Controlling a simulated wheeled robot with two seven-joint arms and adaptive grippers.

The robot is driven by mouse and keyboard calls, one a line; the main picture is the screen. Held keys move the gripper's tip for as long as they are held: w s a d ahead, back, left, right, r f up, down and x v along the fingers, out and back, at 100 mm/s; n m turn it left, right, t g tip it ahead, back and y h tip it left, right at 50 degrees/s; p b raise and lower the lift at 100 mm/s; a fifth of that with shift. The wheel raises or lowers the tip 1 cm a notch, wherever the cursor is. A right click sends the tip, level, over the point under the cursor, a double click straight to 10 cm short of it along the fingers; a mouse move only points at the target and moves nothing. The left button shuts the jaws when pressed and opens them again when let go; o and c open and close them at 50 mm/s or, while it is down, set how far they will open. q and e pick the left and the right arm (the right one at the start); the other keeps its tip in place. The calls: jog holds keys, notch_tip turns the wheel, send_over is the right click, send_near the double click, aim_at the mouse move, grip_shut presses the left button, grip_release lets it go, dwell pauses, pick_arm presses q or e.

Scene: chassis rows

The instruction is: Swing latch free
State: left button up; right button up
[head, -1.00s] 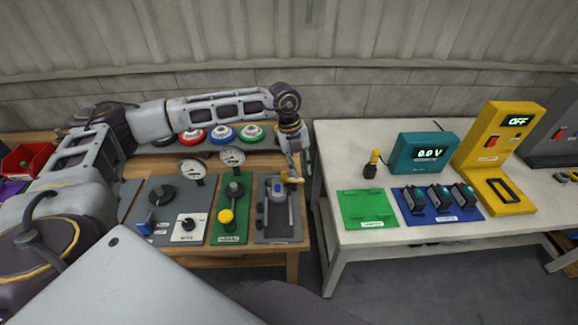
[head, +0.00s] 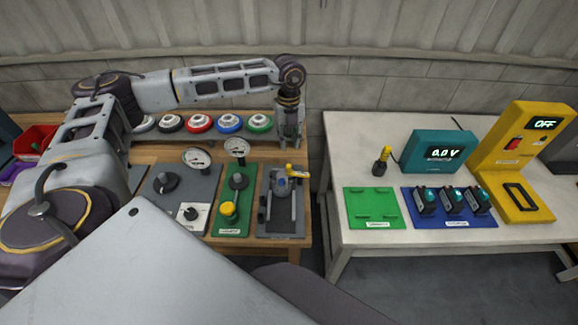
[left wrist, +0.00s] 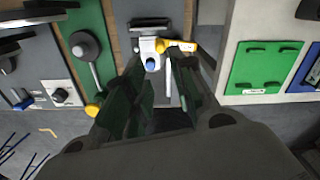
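The latch sits on a dark grey board (head: 268,224) at the right end of the wooden table. It has a grey body with a blue button (head: 282,187) and a yellow handle (head: 296,170) that points to the right. In the left wrist view the yellow handle (left wrist: 182,46) and blue button (left wrist: 152,65) lie just beyond the fingertips. My left gripper (head: 291,143) hangs above and behind the handle, apart from it in the head view. Its green fingers (left wrist: 158,68) stand apart in the left wrist view with nothing held between them. My right gripper is not in view.
A green panel with a yellow knob (head: 229,210) stands just left of the latch board. Gauges (head: 197,157) and coloured round buttons (head: 231,121) are further back. A gap separates the white table (head: 330,150), with its teal meter (head: 437,150), on the right.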

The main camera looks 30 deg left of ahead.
aim_at(289, 165)
pick_arm(q)
notch_tip(289, 165, down, 13)
jog(key=shift+f+p, duration=0.1)
jog(key=shift+p, duration=0.8)
grip_shut()
